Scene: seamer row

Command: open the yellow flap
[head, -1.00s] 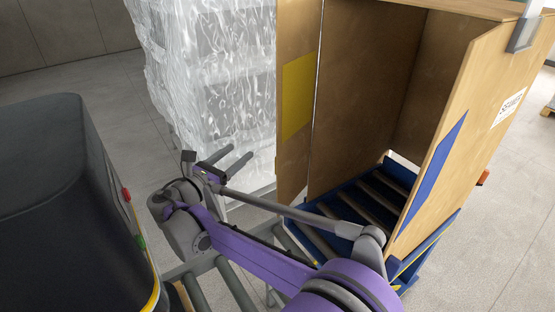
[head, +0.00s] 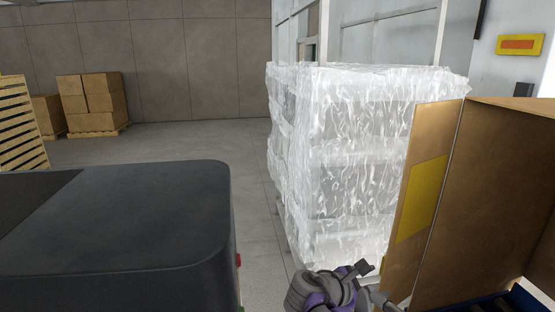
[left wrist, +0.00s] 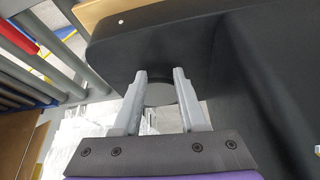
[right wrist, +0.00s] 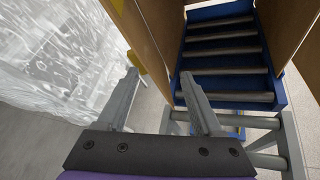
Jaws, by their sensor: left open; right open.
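The yellow flap is a tall cardboard panel with a yellow patch (head: 423,200), at the left edge of the open cardboard box (head: 510,190). A thin gap runs between flap and box side. My right gripper (head: 370,285) shows at the bottom of the head view, low beside the flap and partly cut off. In the right wrist view the open right gripper (right wrist: 160,75) has the cardboard panels just beyond its fingertips; I cannot tell whether it touches the flap. My left gripper (left wrist: 159,72) is open and empty in front of a black rounded surface.
A film-wrapped pallet load (head: 360,160) stands close behind and left of the flap. A black rounded housing (head: 120,230) is at the left. Bare floor (head: 180,150) lies beyond, with stacked cartons (head: 92,100) far left.

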